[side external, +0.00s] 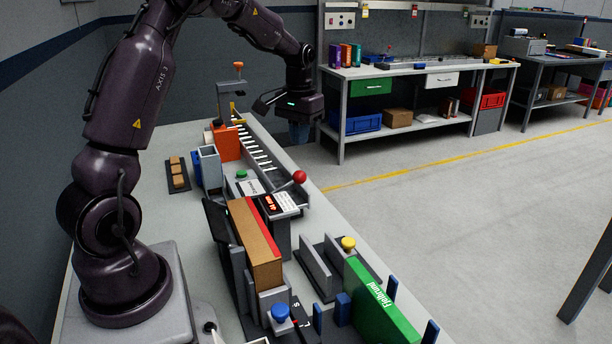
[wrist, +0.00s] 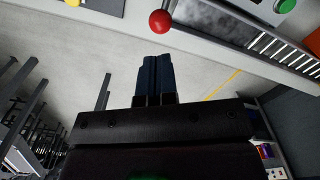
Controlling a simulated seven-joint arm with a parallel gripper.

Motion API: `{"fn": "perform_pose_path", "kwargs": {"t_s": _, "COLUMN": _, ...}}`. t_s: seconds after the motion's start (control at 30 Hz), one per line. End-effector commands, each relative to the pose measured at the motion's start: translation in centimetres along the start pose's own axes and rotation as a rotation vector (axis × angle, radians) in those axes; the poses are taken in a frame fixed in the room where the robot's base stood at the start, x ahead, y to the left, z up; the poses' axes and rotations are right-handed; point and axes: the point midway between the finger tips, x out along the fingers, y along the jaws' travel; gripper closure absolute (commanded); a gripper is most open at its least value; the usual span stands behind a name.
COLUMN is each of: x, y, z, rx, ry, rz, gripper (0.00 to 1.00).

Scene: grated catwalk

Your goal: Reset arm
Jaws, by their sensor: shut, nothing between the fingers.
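My arm arches over the bench from its base at the left in the side view. My gripper (side external: 299,132) hangs at the far end of the bench, past its right edge, pointing down. In the wrist view my gripper's two dark blue fingers (wrist: 155,76) lie side by side, shut, with nothing held between them. The floor shows behind the fingertips, and no object touches them.
On the bench are a red ball knob (side external: 299,177), a green button (side external: 242,174), a slotted rail (side external: 262,160), a brown-and-red block (side external: 256,245), a green block (side external: 381,308) and a blue knob (side external: 280,312). A shelved workbench (side external: 420,72) stands behind. Open floor lies right.

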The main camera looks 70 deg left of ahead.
Motion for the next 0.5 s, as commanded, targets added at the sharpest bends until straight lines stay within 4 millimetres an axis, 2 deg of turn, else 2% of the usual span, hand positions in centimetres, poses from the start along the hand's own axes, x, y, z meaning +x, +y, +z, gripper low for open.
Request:
{"fn": "perform_pose_path", "kwargs": {"t_s": 0.3, "x": 0.1, "y": 0.0, "z": 0.0, "rx": -0.007, "ry": 0.003, "rz": -0.001, "gripper": 1.00}}
{"fn": "perform_pose_path", "kwargs": {"t_s": 0.4, "x": 1.1, "y": 0.1, "z": 1.4, "rx": -0.015, "ry": -0.026, "rz": -0.001, "gripper": 1.00}}
{"fn": "perform_pose_path", "kwargs": {"t_s": 0.5, "x": 0.1, "y": 1.2, "z": 3.8, "rx": 0.001, "ry": -0.017, "rz": 0.002, "gripper": 1.00}}
